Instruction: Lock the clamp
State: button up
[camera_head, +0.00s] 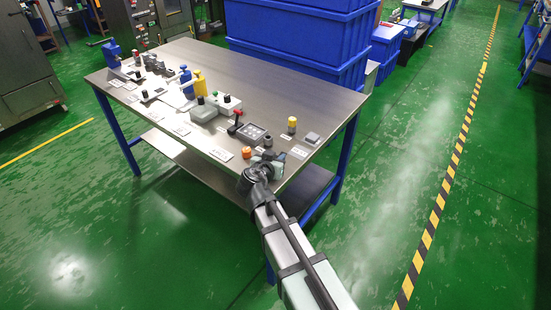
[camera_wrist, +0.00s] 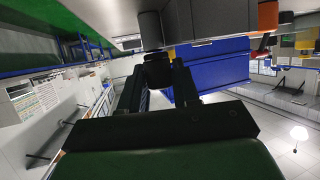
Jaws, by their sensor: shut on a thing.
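My gripper (camera_head: 262,163) is at the near right part of the metal table, low beside its front edge. In the wrist view my gripper (camera_wrist: 163,78) has its two black fingers closed around a small dark knob (camera_wrist: 158,58). A dark grey cylinder (camera_wrist: 150,29) shows just beyond the knob. I cannot tell for certain which device is the clamp; my arm hides part of the one at my gripper. An orange knob (camera_head: 246,152) stands just left of my gripper, and an orange part shows in the wrist view (camera_wrist: 267,15).
Large blue bins (camera_head: 300,50) stand behind. The table's back middle is clear.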

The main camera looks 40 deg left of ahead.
jog(key=shift+n+g+y, duration=1)
jog(key=shift+n+y, duration=1)
jog(key=shift+y, duration=0.1)
jog(key=shift+n+g+y, duration=0.6)
jog(key=shift+n, duration=0.1)
grip_shut()
jog(key=o, duration=1)
grip_release()
jog(key=shift+c, duration=0.2)
jog(key=shift+d, duration=0.1)
jog(key=shift+v, duration=3.7)
